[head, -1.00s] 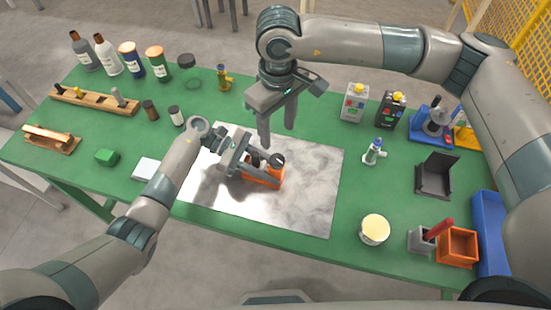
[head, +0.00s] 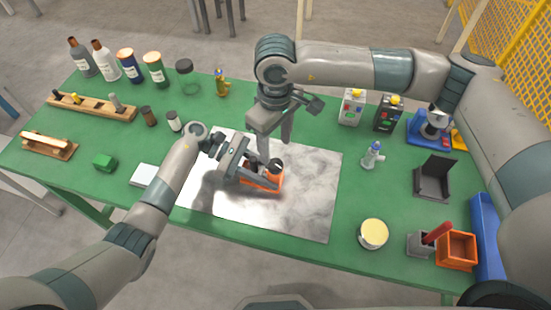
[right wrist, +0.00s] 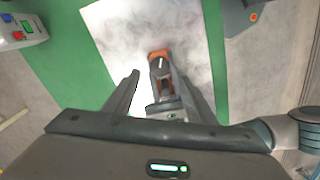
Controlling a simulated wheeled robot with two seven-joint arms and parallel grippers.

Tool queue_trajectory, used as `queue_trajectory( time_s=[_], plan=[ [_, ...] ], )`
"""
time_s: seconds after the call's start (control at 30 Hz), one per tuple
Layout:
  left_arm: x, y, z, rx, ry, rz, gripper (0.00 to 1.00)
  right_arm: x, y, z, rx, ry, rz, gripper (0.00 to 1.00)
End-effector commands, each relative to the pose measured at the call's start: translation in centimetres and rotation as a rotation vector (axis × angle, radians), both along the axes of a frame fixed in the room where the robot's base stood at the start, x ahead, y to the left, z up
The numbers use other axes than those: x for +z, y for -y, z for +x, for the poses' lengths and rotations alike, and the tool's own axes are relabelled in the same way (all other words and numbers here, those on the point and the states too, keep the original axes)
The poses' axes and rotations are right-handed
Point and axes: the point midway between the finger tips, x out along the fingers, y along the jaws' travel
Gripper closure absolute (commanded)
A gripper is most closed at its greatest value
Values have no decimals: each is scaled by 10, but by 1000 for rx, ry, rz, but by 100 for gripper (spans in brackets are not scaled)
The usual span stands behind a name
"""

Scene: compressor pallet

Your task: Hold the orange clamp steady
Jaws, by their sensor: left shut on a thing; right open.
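The orange clamp (head: 266,180) sits on the shiny metal plate in the middle of the green table. My left gripper (head: 254,173) is shut on it from the left and hides part of it. The clamp's dark upper parts show beside the fingers. My right gripper (head: 275,140) is open and empty, pointing down above and slightly behind the clamp. In the right wrist view the orange clamp (right wrist: 160,55) lies between and beyond the two open fingers of my right gripper (right wrist: 165,85).
The metal plate (head: 300,215) is bare around the clamp. A small bottle (head: 372,155), a round tin (head: 373,233) and a black open box (head: 434,180) stand to the right.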

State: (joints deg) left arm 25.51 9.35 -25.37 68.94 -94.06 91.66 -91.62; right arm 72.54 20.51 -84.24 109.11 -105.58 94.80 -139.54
Motion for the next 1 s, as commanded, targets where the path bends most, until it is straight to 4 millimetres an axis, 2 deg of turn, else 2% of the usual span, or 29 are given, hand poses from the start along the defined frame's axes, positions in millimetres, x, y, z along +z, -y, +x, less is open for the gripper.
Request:
queue_trajectory(
  time_s=[0.2,0.4,0.6,0.87,0.93,1.0],
  plan=[
    [0,0,0,0,0,0,100,-38,0,-1,-1,-3,0,49],
    [0,0,0,0,0,0,100,-63,0,0,-2,0,0,49],
    [0,0,0,0,0,0,100,-73,0,0,-1,1,-1,49],
    [0,0,0,0,0,0,100,-73,0,0,-1,1,0,49],
    [0,0,0,0,0,0,100,-73,0,0,-1,1,0,61],
    [0,0,0,0,0,0,100,-73,0,0,-1,1,0,78]
  ],
)
